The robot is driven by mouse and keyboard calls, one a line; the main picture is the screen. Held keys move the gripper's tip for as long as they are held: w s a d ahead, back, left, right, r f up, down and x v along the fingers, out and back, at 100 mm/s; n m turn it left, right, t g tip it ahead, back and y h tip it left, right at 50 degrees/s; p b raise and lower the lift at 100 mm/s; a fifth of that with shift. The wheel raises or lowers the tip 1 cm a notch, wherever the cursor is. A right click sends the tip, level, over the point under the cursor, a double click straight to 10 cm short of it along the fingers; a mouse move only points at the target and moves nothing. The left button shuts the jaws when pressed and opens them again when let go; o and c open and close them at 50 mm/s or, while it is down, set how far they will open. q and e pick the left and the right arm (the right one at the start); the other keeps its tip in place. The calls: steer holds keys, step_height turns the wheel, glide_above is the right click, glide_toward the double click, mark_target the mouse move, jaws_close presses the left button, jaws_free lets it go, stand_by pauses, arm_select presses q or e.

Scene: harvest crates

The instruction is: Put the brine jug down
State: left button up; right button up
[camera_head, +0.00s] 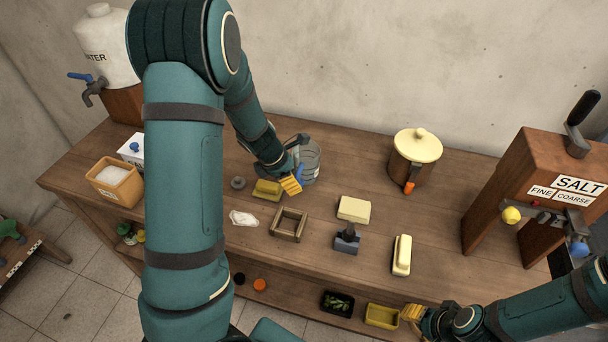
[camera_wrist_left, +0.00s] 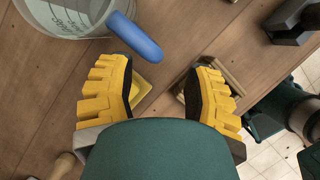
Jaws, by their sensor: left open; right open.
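The brine jug (camera_head: 312,162) is a clear vessel with a blue handle, standing on the wooden table near the back. My left gripper (camera_head: 291,182) is beside it and hides part of it. In the left wrist view the jug (camera_wrist_left: 62,24) is at the upper left, with its blue handle (camera_wrist_left: 136,38) just beyond the left finger. My left gripper (camera_wrist_left: 162,72) is open there, with nothing between its fingers. My right gripper (camera_head: 412,313) is open at the table's front right, far from the jug.
A yellow tray (camera_head: 266,190) and a wooden frame (camera_head: 289,224) are near my left gripper. A lidded pot (camera_head: 414,160) stands to the right, and the salt dispenser (camera_head: 538,190) further right. Table between jug and pot is clear.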

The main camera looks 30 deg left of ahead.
mark_target(304, 171)
arm_select(q)
steer(key=b+x, duration=0.1)
steer(key=x, duration=0.2)
steer(key=b+x, duration=0.1)
steer(key=x, duration=0.1)
steer(key=shift+w+a+f, duration=0.15)
steer(key=shift+w+f, duration=0.2)
steer(key=shift+r, duration=0.1)
steer(key=shift+c, duration=0.7)
jaws_close()
